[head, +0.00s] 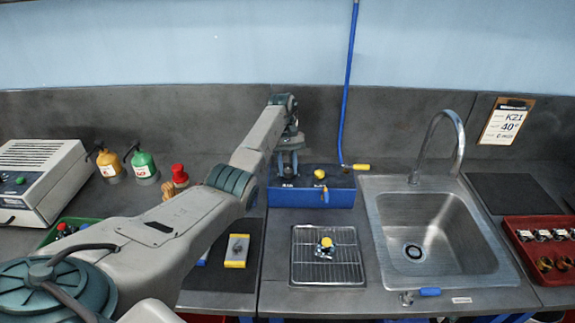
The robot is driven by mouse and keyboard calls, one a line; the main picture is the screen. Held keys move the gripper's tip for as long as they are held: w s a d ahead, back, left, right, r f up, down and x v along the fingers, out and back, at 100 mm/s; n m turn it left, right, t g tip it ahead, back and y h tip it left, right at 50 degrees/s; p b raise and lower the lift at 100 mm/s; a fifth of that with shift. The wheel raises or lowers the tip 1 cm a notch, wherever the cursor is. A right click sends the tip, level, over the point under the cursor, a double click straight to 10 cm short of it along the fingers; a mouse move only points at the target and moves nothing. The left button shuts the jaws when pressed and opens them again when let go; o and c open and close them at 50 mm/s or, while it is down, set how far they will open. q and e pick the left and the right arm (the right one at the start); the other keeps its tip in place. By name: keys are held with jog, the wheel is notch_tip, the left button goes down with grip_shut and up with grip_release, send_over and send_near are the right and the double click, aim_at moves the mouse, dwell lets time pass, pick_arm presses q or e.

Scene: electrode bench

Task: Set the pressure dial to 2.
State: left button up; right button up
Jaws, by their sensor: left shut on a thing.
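The blue box (300,198) with a dark top stands at the back of the bench, left of the sink. My left gripper (287,172) reaches down onto the left part of its top. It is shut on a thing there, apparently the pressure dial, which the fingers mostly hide. I cannot read the dial's marks or setting. A yellow knob (319,174) sits on the box's top, right of the gripper and apart from it. My right gripper is not in view.
A blue hose (348,90) comes down behind the box to a yellow fitting (360,167). A wire rack (305,268) holding a small yellow-and-blue part lies in front. The sink (430,235) and tap (440,125) are to the right. Bottles (143,163) stand at the left.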

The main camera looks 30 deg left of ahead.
pick_arm(q)
jog(key=shift+w+r+m+y, duration=0.1)
jog(key=shift+m+y, duration=0.2)
jog(key=shift+m, duration=0.2)
jog(key=o, duration=1)
